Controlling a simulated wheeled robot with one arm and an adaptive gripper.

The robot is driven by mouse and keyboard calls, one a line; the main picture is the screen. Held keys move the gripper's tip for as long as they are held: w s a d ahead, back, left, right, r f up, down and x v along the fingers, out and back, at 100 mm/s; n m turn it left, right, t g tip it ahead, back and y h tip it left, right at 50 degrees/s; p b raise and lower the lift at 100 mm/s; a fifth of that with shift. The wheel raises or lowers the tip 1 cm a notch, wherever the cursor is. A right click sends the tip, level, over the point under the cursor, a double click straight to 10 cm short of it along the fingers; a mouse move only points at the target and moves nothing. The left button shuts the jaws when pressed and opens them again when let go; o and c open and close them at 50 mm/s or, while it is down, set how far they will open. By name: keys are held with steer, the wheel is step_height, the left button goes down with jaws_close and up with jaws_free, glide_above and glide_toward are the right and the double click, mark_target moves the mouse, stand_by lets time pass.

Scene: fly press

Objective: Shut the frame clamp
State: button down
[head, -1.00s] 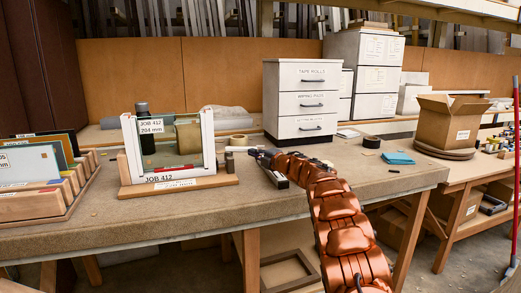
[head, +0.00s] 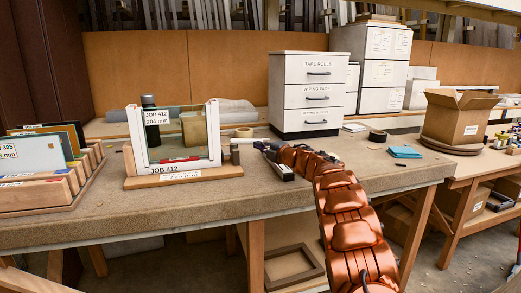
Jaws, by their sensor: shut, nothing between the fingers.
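A white upright frame (head: 215,135) holds a clear glass pane on a wooden base (head: 225,172) labelled JOB 412, at the left of the bench. My gripper (head: 259,146) is small in view, just right of this block, low over the bench. It is shut with nothing seen in it. A small gap seems to lie between it and the block. The clamp's exact position is too small to tell.
A rack of panes (head: 45,170) stands at the left. A dark bottle (head: 150,130) and a tan block (head: 193,130) show through the glass. White drawers (head: 307,95) stand behind my arm. A tape roll (head: 377,136) and blue cloth (head: 404,152) lie to the right.

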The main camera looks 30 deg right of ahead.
steer(key=a+b+v, duration=0.2)
steer(key=v, duration=0.9)
steer(key=shift+s+b, duration=0.3)
steer(key=shift+s, duration=0.4)
